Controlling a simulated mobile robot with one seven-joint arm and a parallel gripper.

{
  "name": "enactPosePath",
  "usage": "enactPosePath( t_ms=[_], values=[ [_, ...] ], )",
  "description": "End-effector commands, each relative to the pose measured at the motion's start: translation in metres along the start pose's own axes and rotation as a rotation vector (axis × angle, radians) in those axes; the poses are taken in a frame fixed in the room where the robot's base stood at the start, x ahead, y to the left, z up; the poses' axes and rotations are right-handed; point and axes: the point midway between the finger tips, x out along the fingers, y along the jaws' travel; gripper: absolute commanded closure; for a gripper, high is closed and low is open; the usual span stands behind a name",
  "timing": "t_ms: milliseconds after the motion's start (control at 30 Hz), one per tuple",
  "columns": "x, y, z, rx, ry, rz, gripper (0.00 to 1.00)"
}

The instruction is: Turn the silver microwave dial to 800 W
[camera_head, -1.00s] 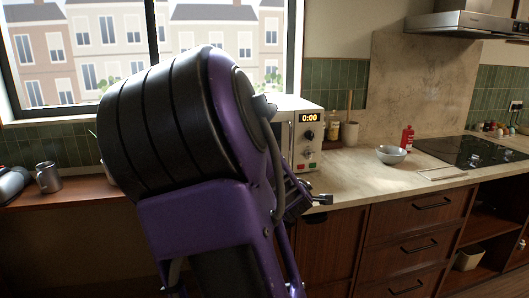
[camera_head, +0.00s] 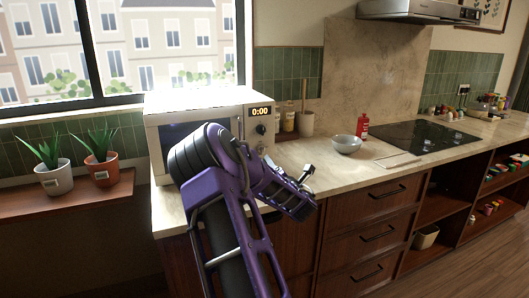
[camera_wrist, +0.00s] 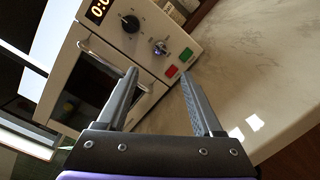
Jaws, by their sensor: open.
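The white microwave (camera_head: 196,104) stands on the counter, its display reading 0:00. In the wrist view its panel (camera_wrist: 150,12) carries a black dial (camera_wrist: 131,23), and below it the small silver dial (camera_wrist: 160,47). The silver dial's setting is too small to read. My gripper (camera_wrist: 158,76) is open and empty, apart from the panel. The silver dial shows just beyond the fingertips, roughly between them in the picture. In the head view my gripper (camera_head: 306,173) is over the counter's front edge, right of the microwave, and my arm covers part of the microwave front.
A green button (camera_wrist: 186,54) and a red button (camera_wrist: 171,71) are beside the silver dial. A grey bowl (camera_head: 347,144), a red bottle (camera_head: 362,128) and a utensil pot (camera_head: 306,123) stand on the counter right of the microwave. Bare counter (camera_head: 300,153) lies between.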

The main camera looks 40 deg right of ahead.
Motion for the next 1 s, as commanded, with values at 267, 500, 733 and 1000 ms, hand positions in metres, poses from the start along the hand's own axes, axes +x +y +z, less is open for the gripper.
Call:
enactPosePath(
  t_ms=[267, 500, 733, 1000],
  values=[
    [0.055, 0.0, 0.0, 0.0, 0.0, 0.0, 0.32],
    [0.096, 0.0, 0.0, 0.0, 0.0, 0.0, 0.32],
    [0.122, 0.0, 0.0, 0.001, 0.0, 0.0, 0.32],
    [0.132, 0.0, 0.0, 0.002, 0.0, -0.002, 0.32]
  ],
)
